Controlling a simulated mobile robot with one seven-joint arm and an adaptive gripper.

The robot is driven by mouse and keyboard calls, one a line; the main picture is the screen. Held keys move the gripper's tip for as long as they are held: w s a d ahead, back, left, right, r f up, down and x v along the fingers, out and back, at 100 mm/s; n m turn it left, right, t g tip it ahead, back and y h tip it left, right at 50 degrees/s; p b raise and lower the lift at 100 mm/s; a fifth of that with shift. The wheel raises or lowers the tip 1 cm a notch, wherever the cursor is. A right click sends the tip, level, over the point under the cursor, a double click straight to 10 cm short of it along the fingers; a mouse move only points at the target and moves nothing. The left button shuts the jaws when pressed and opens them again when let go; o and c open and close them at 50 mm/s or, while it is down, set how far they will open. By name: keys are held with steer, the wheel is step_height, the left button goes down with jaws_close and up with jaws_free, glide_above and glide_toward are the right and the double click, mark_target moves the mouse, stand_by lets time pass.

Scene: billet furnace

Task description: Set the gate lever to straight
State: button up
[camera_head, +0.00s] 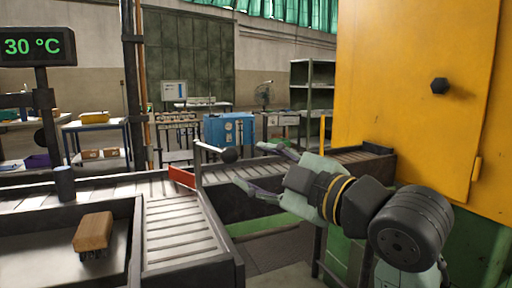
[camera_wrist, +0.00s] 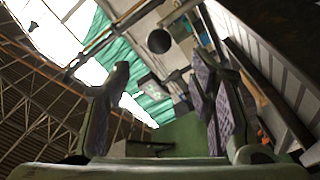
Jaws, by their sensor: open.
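The gate lever (camera_head: 208,148) is a pale rod ending in a round black knob (camera_head: 229,155), above the roller conveyor at the middle of the head view. A red gate plate (camera_head: 183,177) sits near the rod's post, slanting at the conveyor junction. My gripper (camera_head: 251,165) reaches in from the right with its fingers spread, its tips just right of the knob. In the wrist view, the knob (camera_wrist: 159,41) shows beyond and roughly between the open fingertips (camera_wrist: 162,68). Nothing is between the fingers, and I see no contact with the knob.
The roller conveyor (camera_head: 105,194) runs left, with a side branch (camera_head: 178,226) toward the front. A yellow cabinet (camera_head: 415,90) fills the right.

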mark_target(234, 158)
steer(key=p+x, duration=0.2)
steer(key=x, duration=0.8)
steer(key=shift+w+d+f+p, duration=0.1)
steer(key=shift+w+f+p, duration=0.05)
steer(key=shift+w+p, duration=0.15)
steer(key=shift+c, duration=0.3)
steer(key=shift+s, duration=0.1)
jaws_close()
